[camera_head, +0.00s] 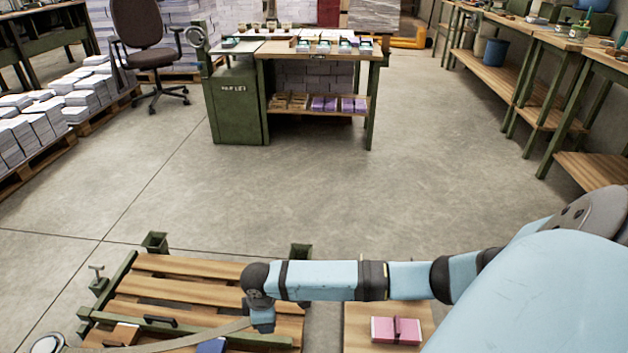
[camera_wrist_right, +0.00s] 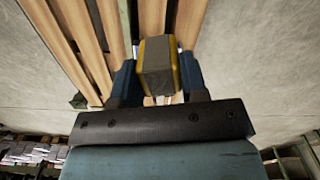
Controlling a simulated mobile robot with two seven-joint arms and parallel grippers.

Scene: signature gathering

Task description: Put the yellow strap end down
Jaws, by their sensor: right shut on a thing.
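The yellow strap end (camera_wrist_right: 157,66), a grey block with yellow edges, is between the two blue fingers of my right gripper (camera_wrist_right: 158,85) in the right wrist view. The fingers are shut on it, over wooden slats. In the head view my right gripper (camera_head: 262,322) is at the right part of the slatted wooden bench (camera_head: 180,266), and the strap end itself is hard to make out there. A tan strap (camera_head: 190,340) runs from near the gripper to the lower left. My left gripper is not in view.
A pink bundle (camera_head: 397,330) lies on a wooden surface right of the bench. Open floor (camera_head: 250,190) separates the bench from a green desk (camera_head: 234,105).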

